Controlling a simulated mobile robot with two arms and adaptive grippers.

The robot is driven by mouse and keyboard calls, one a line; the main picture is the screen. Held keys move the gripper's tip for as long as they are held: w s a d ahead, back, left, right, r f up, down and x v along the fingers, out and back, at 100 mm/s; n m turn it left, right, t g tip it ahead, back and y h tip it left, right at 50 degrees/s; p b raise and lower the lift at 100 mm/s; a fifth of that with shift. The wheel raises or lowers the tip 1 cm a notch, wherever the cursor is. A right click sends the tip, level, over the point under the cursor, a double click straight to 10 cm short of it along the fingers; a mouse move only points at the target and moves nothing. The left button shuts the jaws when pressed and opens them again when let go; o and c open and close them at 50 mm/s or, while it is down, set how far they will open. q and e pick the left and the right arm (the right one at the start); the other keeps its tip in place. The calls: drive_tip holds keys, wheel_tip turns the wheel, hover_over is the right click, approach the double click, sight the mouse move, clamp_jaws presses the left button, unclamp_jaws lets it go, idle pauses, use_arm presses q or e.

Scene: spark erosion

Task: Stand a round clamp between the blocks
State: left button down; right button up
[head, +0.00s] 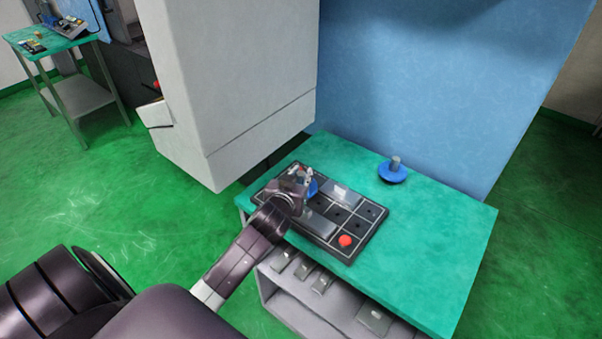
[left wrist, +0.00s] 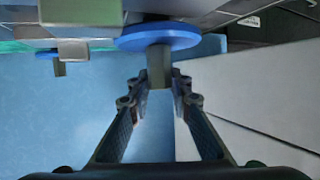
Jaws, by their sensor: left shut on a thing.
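My left gripper (head: 304,184) is over the far left part of a black gridded plate (head: 363,236). It is shut on the grey post of a round clamp with a blue disc (head: 313,187). In the left wrist view the blue disc (left wrist: 158,37) sits past the fingertips (left wrist: 158,82), close to grey blocks. Grey blocks show on the plate, one beyond the gripper (head: 343,194) and one nearer (head: 318,226). I cannot tell whether the disc touches the plate. A second round clamp (head: 392,172) stands upright on the green table. My right gripper is out of view.
The green table (head: 430,235) is clear to the right. A big white machine housing (head: 235,90) hangs close at the left, and a blue panel (head: 430,80) rises behind. A shelf below holds grey parts.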

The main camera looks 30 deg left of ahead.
use_arm(q)
drive_tip(key=shift+r, duration=0.1)
drive_tip(key=c, duration=1.7)
unclamp_jaws()
drive_tip(key=shift+s+f, duration=0.1)
drive_tip(key=shift+f, duration=0.1)
wheel_tip(320, 180, up, 11)
drive_tip(key=p, duration=1.1)
drive_tip(key=shift+r, duration=0.15)
